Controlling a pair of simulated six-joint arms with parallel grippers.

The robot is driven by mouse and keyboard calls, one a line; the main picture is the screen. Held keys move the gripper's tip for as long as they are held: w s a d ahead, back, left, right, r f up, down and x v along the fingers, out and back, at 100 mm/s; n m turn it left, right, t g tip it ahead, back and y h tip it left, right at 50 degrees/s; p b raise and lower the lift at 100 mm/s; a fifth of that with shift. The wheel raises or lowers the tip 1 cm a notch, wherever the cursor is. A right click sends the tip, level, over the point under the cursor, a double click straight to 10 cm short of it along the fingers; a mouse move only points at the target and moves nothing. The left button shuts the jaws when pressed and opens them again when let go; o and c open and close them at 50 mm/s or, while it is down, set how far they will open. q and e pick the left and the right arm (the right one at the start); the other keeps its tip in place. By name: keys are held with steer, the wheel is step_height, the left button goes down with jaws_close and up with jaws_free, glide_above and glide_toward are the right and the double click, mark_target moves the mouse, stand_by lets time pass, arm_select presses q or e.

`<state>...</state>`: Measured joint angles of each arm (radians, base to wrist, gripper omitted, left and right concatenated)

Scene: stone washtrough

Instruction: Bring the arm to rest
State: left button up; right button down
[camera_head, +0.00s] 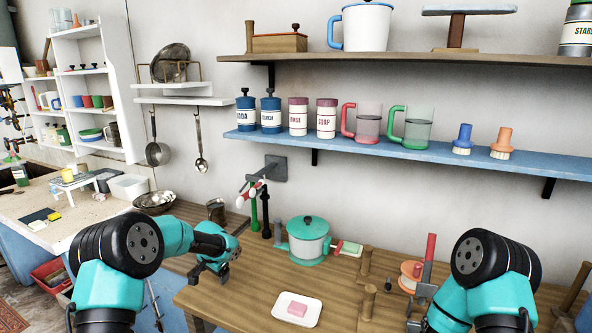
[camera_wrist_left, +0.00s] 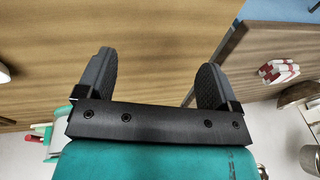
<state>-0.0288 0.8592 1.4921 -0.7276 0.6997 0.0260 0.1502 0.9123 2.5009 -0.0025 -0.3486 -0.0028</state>
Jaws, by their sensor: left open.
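My left arm comes in from the left in the head view and bends down at the wrist. Its gripper (camera_head: 217,283) is over the left end of the wooden worktop (camera_head: 240,306). In the left wrist view the two dark fingers of the gripper (camera_wrist_left: 157,75) stand well apart, with nothing between them but plain wood behind. My right arm (camera_head: 482,265) is at the lower right. Dark parts beside it, near the worktop, may belong to its gripper, but the jaws cannot be made out.
A white dish with a pink soap block (camera_head: 297,310) lies right of the left gripper. A teal-lidded pot (camera_head: 308,241) stands behind it. A red-and-white tap handle (camera_head: 251,193) is at the wall. Short wooden posts (camera_head: 366,264) and a spool (camera_head: 411,275) stand nearer the right arm.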

arm_select(q)
steer(key=s+a+f+m+t+y, duration=0.1)
steer(key=a+f, duration=0.1)
steer(key=a, duration=0.8)
steer(key=s+a+f+m, duration=0.1)
steer(key=s+a+f, duration=0.15)
steer(key=a, duration=0.75)
steer(key=s+a+f, duration=0.4)
steer(key=a+f, duration=0.1)
steer(key=f, duration=0.1)
steer(key=s+d+f+n+h, duration=0.1)
steer(key=s+d+f+h, duration=0.15)
steer(key=s+d, duration=0.35)
steer(key=s+d+f+n+g+h, duration=0.1)
steer(key=s+d+f+n, duration=0.2)
steer(key=d, duration=0.5)
steer(key=s+d+f+h, duration=0.2)
steer(key=s+d+f, duration=0.25)
steer(key=d, duration=0.25)
steer(key=s+d+n+g, duration=0.1)
steer(key=s+d, duration=0.4)
steer(key=s, duration=0.5)
steer(key=s+d+n, duration=0.4)
steer(key=s+d, duration=0.1)
steer(key=s, duration=0.5)
steer(key=shift+n+g, duration=0.3)
steer(key=shift+g, duration=0.1)
steer(key=shift+r, duration=0.1)
